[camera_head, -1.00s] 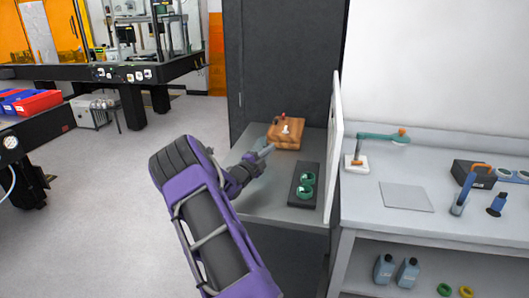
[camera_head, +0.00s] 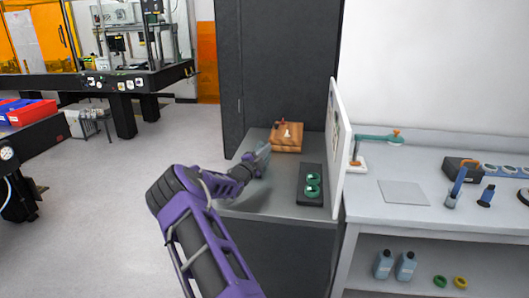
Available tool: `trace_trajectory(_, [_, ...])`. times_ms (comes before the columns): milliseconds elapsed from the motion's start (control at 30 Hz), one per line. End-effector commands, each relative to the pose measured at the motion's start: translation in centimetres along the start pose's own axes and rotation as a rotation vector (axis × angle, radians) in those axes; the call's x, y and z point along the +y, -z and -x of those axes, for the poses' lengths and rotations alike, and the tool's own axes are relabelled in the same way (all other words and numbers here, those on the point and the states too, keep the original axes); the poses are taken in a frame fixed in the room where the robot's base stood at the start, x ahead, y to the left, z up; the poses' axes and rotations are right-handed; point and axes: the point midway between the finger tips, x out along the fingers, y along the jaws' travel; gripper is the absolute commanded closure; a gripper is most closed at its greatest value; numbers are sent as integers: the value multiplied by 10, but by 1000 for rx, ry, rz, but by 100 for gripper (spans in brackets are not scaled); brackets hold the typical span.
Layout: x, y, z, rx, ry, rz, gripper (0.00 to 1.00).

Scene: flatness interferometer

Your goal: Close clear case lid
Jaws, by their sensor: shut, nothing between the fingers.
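My gripper (camera_head: 264,150) is shut and reaches over the grey bench top (camera_head: 240,205), just left of a wooden block (camera_head: 287,145) in the picture. Its fingertips are small and pale here, and I cannot tell whether they touch anything. I cannot make out a clear case or its lid for certain. A faint see-through patch by the fingertips is too small to tell apart from the gripper.
The wooden block carries small white and red pieces. A dark tray (camera_head: 311,203) with green rings (camera_head: 313,178) lies right of my gripper. An upright white panel (camera_head: 337,130) bounds the bench top. A side table (camera_head: 430,222) with tools stands right.

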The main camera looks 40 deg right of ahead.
Motion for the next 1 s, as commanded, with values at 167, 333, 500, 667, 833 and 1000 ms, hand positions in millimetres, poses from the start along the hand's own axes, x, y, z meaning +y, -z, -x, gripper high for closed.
trace_trajectory(167, [-2,-6,-3,-1,1,1,100])
trace_trajectory(333, [-5,-15,-1,-2,0,1,100])
trace_trajectory(500, [-6,-22,1,-1,0,0,100])
trace_trajectory(667, [-6,-25,3,-1,0,0,100])
trace_trajectory(833, [-7,-27,3,0,0,-1,100])
trace_trajectory(1000, [-7,-28,4,0,0,0,100])
